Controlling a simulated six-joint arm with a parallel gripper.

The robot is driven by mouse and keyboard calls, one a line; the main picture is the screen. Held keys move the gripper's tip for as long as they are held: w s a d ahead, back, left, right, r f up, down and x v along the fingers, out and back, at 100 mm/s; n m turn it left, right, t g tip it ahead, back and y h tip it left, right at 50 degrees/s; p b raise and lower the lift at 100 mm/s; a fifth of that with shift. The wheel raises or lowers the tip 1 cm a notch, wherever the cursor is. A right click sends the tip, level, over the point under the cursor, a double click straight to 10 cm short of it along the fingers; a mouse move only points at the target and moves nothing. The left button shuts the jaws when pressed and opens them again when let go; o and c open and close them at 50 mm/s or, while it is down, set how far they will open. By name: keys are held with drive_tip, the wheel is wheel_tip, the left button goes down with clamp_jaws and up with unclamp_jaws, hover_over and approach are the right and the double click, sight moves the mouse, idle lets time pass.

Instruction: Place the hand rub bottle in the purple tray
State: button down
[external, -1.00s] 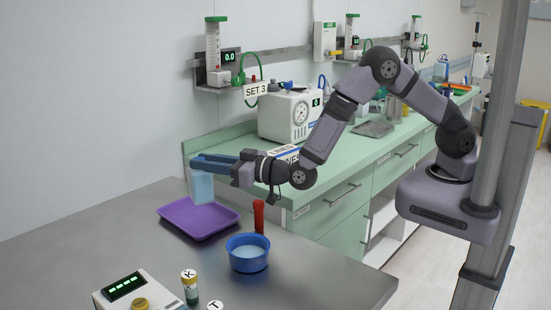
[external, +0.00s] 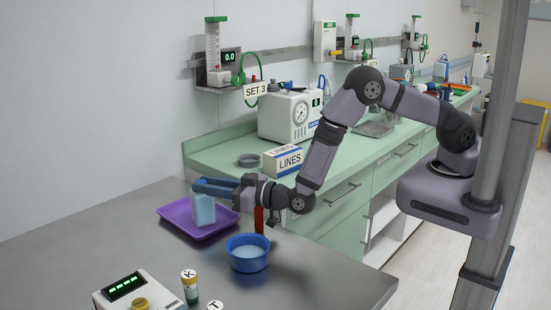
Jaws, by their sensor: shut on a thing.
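The hand rub bottle (external: 203,211) is a light blue block-like bottle. My gripper (external: 208,187) is shut on its upper part and holds it upright. The purple tray (external: 176,217) lies on the grey metal table near its back edge. In this view the bottle is in front of the tray's middle, low over it. I cannot tell whether its base touches the tray floor. The gripper fingers hide the bottle's top.
A blue bowl (external: 248,259) stands right of the tray, with a red-handled object (external: 259,221) behind it. A device with a green display (external: 128,287) and a vial marked K (external: 190,289) are at the front. A LINES box (external: 289,160) sits on the green counter.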

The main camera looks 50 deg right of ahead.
drive_tip(key=shift+f, duration=0.1)
drive_tip(key=c, duration=1.4)
unclamp_jaws()
drive_tip(key=shift+c, duration=0.2)
drive_tip(key=shift+s, duration=0.1)
drive_tip(key=b+v, duration=0.3)
drive_tip(key=v, duration=0.9)
